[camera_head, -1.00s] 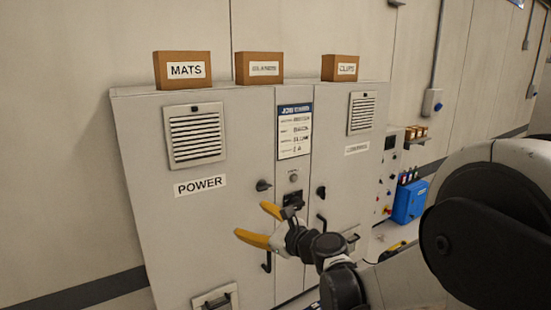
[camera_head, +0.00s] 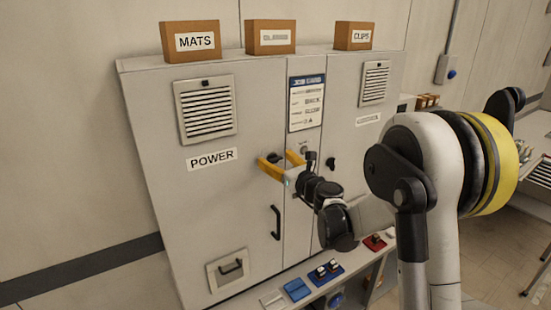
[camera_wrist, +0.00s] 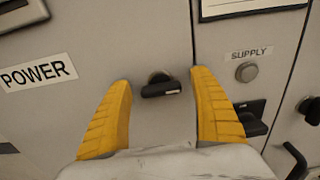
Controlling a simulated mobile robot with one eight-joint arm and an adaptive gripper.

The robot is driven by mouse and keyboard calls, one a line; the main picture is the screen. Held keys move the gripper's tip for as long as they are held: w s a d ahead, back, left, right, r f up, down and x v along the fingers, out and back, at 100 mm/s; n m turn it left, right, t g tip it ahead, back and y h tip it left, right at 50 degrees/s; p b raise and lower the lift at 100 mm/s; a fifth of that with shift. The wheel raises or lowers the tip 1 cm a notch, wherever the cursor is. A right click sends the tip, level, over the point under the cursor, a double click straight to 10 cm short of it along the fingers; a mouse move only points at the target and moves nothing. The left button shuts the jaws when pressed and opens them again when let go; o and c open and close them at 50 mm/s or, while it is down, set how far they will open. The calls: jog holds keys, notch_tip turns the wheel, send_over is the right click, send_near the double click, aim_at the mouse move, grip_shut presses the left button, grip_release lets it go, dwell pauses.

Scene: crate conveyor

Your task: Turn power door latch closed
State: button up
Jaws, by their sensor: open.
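The power door (camera_head: 180,210) is a grey cabinet door with a POWER label (camera_head: 211,159); it looks shut. Its latch (camera_wrist: 161,86) is a small black handle on a round boss, lying nearly horizontal and pointing right in the wrist view. In the head view the latch is mostly hidden behind my fingers. My gripper (camera_wrist: 165,105) has yellow fingers that are open, one on each side of the latch. I see no finger touching it. In the head view my gripper (camera_head: 277,163) is close in front of the door's right edge.
A black door pull (camera_head: 275,222) sits below the latch. A SUPPLY button (camera_wrist: 246,72) and a black handle (camera_wrist: 250,115) are to the right. Boxes labelled MATS (camera_head: 190,41) and CLIPS (camera_head: 354,36) stand on top. A shelf with blue items (camera_head: 297,289) runs below.

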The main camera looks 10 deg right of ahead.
jog(key=shift+w, duration=0.15)
jog(key=c, duration=1.2)
